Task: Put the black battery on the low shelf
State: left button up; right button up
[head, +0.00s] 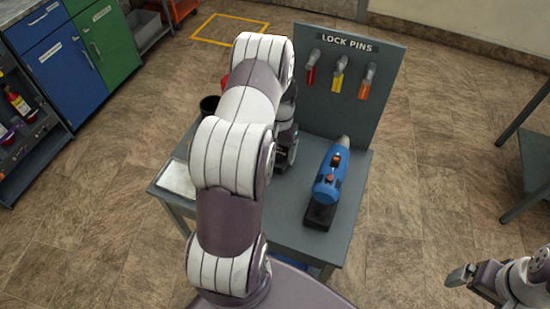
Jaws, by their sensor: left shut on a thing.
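My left arm reaches out over the grey workbench (285,215). My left gripper (284,150) points down at the middle of the bench, partly hidden behind my own arm. It is shut on a dark block that looks like the black battery (281,161); only a small part of it shows, and I cannot tell whether it touches the bench top. A blue drill (331,175) with a black base lies just right of it. The low shelf under the bench is mostly hidden. My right gripper (461,275) is at the lower right, away from the bench; its jaw opening is unclear.
A grey panel (375,95) marked "LOCK PINS" stands at the bench's back with red, yellow and orange pins. A white tray (177,179) and a black cup (209,105) are on the left. Another table (537,158) stands right, cabinets (60,75) left. Open floor lies between.

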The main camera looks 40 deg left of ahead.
aim_at(277, 158)
pick_arm(q)
notch_tip(277, 158, down, 3)
jog(key=shift+s+r, duration=0.1)
jog(key=shift+r, duration=0.05)
jog(key=shift+f, duration=0.35)
jog(key=o, duration=1)
jog(key=shift+r, duration=0.1)
jog(key=shift+r, duration=0.1)
